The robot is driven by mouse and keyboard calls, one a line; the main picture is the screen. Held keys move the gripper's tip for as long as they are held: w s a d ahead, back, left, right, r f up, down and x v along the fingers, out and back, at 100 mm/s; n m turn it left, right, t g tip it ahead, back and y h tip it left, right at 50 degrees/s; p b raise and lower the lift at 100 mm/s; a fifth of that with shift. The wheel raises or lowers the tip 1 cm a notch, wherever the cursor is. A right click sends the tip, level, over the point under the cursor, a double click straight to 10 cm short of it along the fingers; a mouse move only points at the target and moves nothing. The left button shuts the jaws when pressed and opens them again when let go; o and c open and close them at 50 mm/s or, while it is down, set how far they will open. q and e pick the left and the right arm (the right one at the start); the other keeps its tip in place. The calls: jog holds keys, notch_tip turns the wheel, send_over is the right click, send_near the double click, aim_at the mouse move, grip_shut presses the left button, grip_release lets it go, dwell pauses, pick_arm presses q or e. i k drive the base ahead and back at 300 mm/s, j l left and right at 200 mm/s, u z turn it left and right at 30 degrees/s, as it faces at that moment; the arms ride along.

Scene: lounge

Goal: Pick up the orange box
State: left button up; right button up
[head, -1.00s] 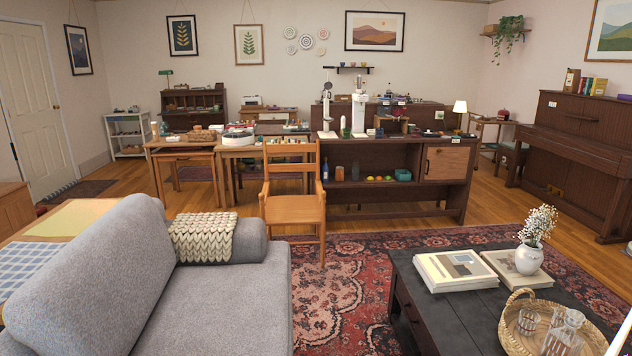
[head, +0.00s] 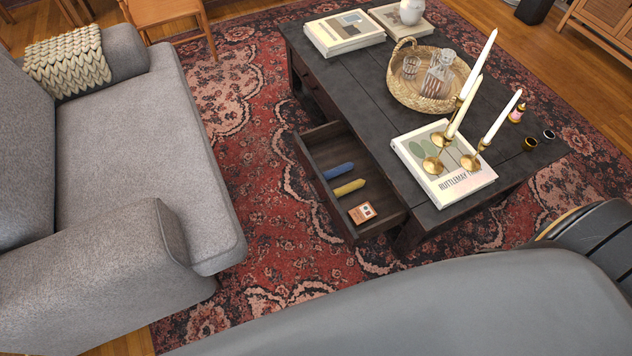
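A small orange box (head: 362,212) with a pale label lies in the open drawer (head: 312,172) of the dark coffee table (head: 385,105). It is near the drawer's front right corner in the head view. A blue item (head: 339,171) and a yellow item (head: 349,187) lie behind it in the same drawer. Neither of my grippers can be made out in the head view.
The grey sofa (head: 140,130) stands left of the drawer, with patterned rug (head: 265,180) between them. On the table are a woven tray (head: 400,92) with glassware, books (head: 345,32), and candles in brass holders (head: 440,140).

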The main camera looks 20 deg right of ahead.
aim_at(365, 212)
jog(key=k+l+z, duration=0.1)
jog(key=z, duration=0.75)
jog(key=l, duration=0.1)
